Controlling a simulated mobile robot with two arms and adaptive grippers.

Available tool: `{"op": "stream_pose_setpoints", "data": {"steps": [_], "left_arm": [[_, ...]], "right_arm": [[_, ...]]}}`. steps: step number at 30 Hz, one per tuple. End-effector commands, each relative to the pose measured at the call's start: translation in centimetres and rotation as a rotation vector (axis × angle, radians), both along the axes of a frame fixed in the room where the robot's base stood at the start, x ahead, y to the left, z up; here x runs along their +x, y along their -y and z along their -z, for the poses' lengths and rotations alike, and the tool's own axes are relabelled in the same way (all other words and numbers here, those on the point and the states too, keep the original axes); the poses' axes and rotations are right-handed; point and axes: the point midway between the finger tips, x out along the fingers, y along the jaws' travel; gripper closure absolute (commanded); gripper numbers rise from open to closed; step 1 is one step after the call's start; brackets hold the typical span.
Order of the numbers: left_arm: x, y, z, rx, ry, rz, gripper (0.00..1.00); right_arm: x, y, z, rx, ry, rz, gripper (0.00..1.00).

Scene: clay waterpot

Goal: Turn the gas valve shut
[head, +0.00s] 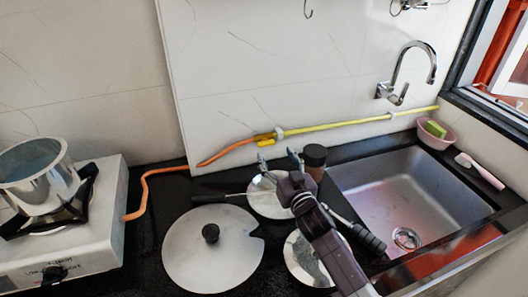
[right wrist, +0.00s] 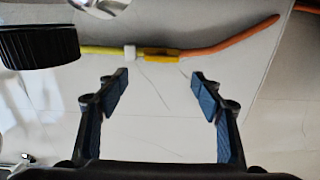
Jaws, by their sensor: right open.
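The gas valve (head: 265,137) is a small yellow piece on the wall. It joins an orange hose (head: 225,152) on its left to a yellow pipe (head: 350,123) on its right. In the right wrist view the valve (right wrist: 162,55) lies just beyond the fingertips, roughly centred between them; there the orange hose runs to the right. My right gripper (head: 279,160) is open and empty, its fingers pointing at the wall just below the valve, with no contact visible. Whether the valve's handle is turned is too small to tell. My left gripper is not in view.
A dark-capped jar (head: 315,157) stands close right of my right gripper. Pan lids, including a large one (head: 212,250), lie on the black counter below. A stove (head: 75,240) with a metal pot (head: 35,172) is at left; a sink (head: 425,200) is at right.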

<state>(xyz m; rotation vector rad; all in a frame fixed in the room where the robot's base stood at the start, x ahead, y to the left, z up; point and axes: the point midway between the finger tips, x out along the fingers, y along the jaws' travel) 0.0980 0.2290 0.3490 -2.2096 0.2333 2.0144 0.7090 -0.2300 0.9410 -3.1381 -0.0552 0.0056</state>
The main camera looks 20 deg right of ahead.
Motion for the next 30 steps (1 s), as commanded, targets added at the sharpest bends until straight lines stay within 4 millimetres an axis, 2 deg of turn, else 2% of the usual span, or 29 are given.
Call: {"op": "stream_pose_setpoints", "data": {"steps": [1,2,8,11,16,21,25,30], "left_arm": [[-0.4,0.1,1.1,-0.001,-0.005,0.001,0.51],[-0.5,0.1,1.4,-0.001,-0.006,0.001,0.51],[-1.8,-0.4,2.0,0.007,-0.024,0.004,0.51],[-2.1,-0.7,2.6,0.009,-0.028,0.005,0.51],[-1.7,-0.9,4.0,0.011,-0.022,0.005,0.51],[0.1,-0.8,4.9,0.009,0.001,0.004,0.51],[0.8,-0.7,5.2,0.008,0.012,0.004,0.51],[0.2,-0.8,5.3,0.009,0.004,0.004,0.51]], "right_arm": [[0.0,-0.1,1.1,0.000,0.000,-0.001,0.39],[0.0,-0.2,1.3,-0.001,0.000,0.000,0.39],[1.0,-0.3,1.8,-0.003,-0.004,0.000,0.39],[2.4,-0.3,2.0,-0.003,-0.005,0.000,0.39],[5.0,-0.4,2.2,-0.003,-0.006,0.001,0.39],[6.9,-0.4,2.0,-0.004,-0.004,0.000,0.39],[7.7,-0.3,1.8,-0.002,-0.004,0.001,0.39],[8.1,-0.3,1.8,-0.001,-0.006,0.001,0.39]]}}
